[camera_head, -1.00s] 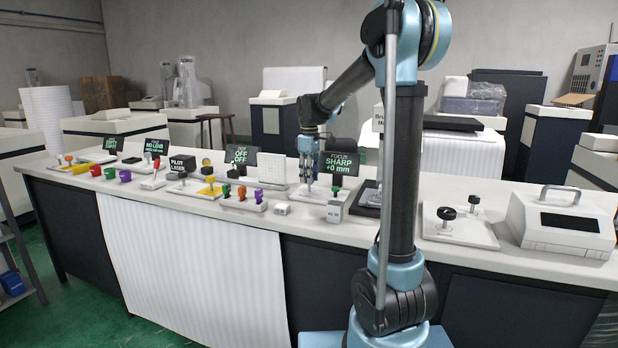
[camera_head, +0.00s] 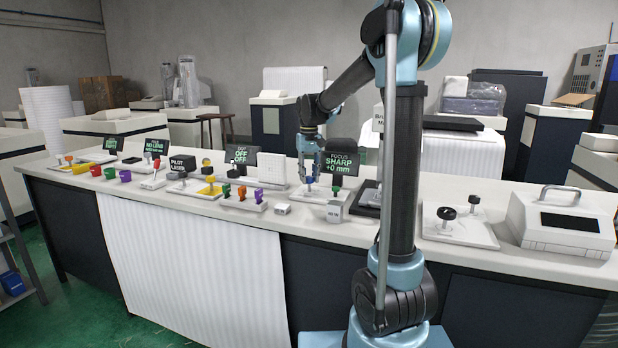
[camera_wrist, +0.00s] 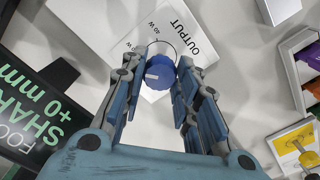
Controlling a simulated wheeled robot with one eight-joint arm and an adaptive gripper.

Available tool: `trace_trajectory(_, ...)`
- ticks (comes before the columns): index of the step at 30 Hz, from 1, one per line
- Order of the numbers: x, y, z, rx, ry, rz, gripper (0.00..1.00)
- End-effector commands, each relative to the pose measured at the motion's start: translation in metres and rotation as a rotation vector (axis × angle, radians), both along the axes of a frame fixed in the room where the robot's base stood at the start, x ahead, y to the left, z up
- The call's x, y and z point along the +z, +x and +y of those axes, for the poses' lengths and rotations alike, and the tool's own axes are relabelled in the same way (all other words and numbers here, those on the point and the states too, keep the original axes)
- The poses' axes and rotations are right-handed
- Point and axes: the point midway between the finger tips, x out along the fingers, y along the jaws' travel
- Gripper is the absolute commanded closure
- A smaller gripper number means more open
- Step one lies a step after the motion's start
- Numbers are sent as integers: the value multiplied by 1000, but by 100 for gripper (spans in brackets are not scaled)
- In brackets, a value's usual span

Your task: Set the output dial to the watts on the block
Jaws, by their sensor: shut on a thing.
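The output dial (camera_wrist: 160,72) is a blue knob with a pale pointer line that points roughly left in the wrist view. It stands on a white plate (camera_wrist: 105,22) printed OUTPUT, with small watt marks around the knob. My gripper (camera_wrist: 164,72) is shut on the dial, one finger on each side; in the head view my gripper (camera_head: 308,178) is low over the same plate (camera_head: 322,197). A small pale block (camera_head: 334,211) with dark print stands at the plate's front edge; its print is too small to read.
A dark screen (camera_head: 341,165) reading FOCUS SHARP +0 mm stands close to my gripper on the right. A row of coloured knobs (camera_head: 241,195) and another small pale block (camera_head: 282,209) are to the left. A panel with black knobs (camera_head: 455,232) is further right.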

Motion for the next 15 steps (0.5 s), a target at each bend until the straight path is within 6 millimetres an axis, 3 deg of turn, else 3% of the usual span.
trace_trajectory(15, 1, 3, 0, -132, 1, -6, 95)
